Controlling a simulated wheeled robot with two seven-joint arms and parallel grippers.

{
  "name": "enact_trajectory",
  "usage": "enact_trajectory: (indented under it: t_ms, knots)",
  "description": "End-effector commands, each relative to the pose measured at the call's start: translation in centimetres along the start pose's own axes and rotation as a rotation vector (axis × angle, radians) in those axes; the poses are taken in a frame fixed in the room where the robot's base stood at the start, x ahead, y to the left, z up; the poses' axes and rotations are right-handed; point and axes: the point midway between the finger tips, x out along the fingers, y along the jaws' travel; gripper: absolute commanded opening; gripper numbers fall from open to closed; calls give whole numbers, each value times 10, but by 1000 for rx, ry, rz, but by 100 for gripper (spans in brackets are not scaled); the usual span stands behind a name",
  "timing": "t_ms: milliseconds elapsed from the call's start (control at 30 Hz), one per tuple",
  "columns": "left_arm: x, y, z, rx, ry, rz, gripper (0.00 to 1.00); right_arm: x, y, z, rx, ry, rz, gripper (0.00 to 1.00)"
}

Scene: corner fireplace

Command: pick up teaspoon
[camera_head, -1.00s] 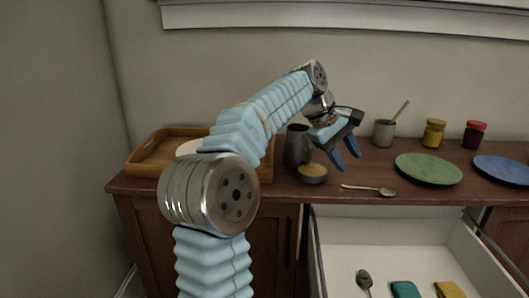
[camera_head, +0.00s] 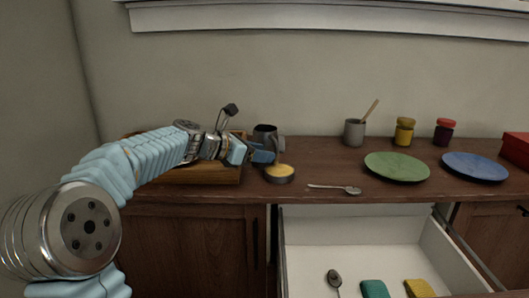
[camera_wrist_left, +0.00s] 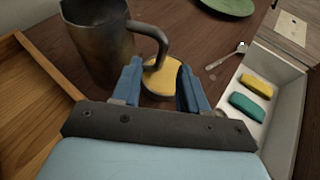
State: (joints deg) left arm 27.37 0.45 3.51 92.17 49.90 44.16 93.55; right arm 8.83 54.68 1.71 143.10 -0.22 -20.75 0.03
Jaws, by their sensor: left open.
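A metal spoon (camera_head: 335,188) lies on the wooden counter near its front edge, above the open drawer. It also shows in the left wrist view (camera_wrist_left: 228,54), to the right of my fingers. A second, darker spoon (camera_head: 334,280) lies in the drawer; I cannot tell which one is the teaspoon. My left gripper (camera_head: 265,156) is open and empty, left of the counter spoon and by a small bowl of yellow food (camera_head: 279,172). In the left wrist view the bowl (camera_wrist_left: 160,76) shows between the fingers (camera_wrist_left: 160,82). My right gripper is not in view.
A dark mug (camera_wrist_left: 96,45) stands close beside the left finger. A wooden tray (camera_head: 206,175) is at the left. The drawer (camera_head: 350,238) holds a green sponge (camera_head: 375,289) and a yellow sponge (camera_head: 419,288). A green plate (camera_head: 397,167) stands beyond the spoon.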

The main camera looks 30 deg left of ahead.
Motion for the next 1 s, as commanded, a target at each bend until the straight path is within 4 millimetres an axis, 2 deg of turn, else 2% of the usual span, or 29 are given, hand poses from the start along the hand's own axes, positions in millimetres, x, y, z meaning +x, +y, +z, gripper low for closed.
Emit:
enact_trajectory:
  t_ms: [167, 467, 733, 767, 1000]
  knots:
    - [15, 0, -2, 1, 1, -2, 43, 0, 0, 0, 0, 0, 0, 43]
    - [58, 0, -7, 2, 1, -2, 43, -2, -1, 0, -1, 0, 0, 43]
    - [63, 0, -7, 3, 0, 0, 43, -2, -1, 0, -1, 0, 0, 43]
    - [63, 0, -7, 3, 0, -1, 42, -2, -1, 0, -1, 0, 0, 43]
    - [62, 0, -7, 2, 0, 0, 5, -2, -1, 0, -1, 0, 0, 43]
